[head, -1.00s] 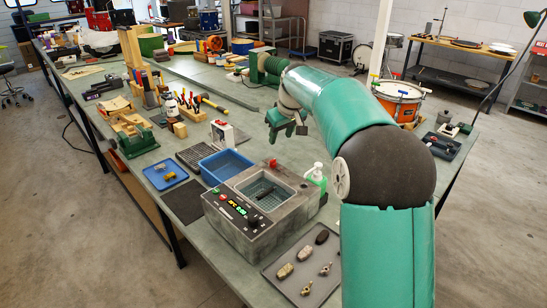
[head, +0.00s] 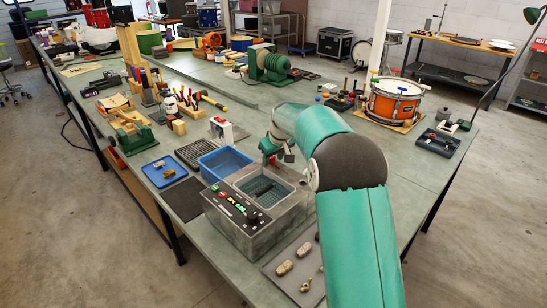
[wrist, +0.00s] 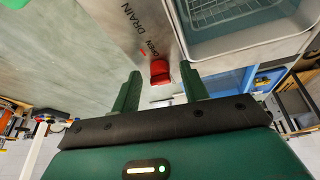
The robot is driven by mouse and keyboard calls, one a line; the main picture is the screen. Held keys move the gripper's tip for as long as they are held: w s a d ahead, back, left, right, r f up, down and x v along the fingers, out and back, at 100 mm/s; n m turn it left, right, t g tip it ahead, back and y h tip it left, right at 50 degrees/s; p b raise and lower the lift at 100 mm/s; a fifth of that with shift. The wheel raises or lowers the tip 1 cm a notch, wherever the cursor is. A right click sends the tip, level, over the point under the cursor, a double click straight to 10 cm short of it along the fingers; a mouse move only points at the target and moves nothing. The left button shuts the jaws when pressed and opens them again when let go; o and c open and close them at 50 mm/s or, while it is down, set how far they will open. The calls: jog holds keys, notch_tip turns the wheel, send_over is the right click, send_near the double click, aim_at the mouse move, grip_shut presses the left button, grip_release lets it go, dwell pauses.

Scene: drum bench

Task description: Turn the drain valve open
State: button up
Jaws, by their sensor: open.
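The red drain valve (wrist: 160,71) shows in the wrist view on the metal side of the cleaner, by the printed words OPEN and DRAIN. My gripper (wrist: 161,83) is open, with one green finger to each side of the valve and nothing clamped. I cannot tell whether the fingers touch the valve. In the head view my gripper (head: 272,152) is at the back edge of the grey ultrasonic cleaner (head: 243,232), and it largely hides the valve there. The cleaner's open basin holds a wire basket (head: 264,187) with a dark item inside.
The bench behind the cleaner is fairly clear.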

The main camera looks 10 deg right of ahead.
jog(key=shift+s, duration=0.1)
jog(key=shift+c, duration=0.2)
jog(key=c, duration=0.9)
jog(key=shift+a+r+m, duration=0.1)
jog(key=shift+m, duration=0.3)
jog(key=m+h, duration=0.1)
jog(key=m, duration=0.1)
jog(key=m+h, duration=0.1)
jog(key=shift+a+m, duration=0.3)
jog(key=shift+m, duration=0.1)
jog(key=m, duration=0.2)
jog(key=m+h, duration=0.1)
jog(key=m, duration=0.1)
jog(key=shift+a+h, duration=0.2)
jog(key=shift+h, duration=0.1)
jog(key=m, duration=0.1)
jog(key=m+g, duration=0.1)
jog(key=m, duration=0.1)
jog(key=m+h, duration=0.1)
jog(key=m, duration=0.1)
jog(key=shift+w+a+g, duration=0.15)
jog(key=shift+w+g, duration=0.15)
jog(key=shift+w+a+m+g+h, duration=0.1)
jog(key=shift+m+g+h, duration=0.2)
jog(key=shift+m, duration=0.7)
jog(key=shift+w+m+g+h, duration=0.15)
jog(key=shift+m+g, duration=0.25)
jog(key=shift+m, duration=0.6)
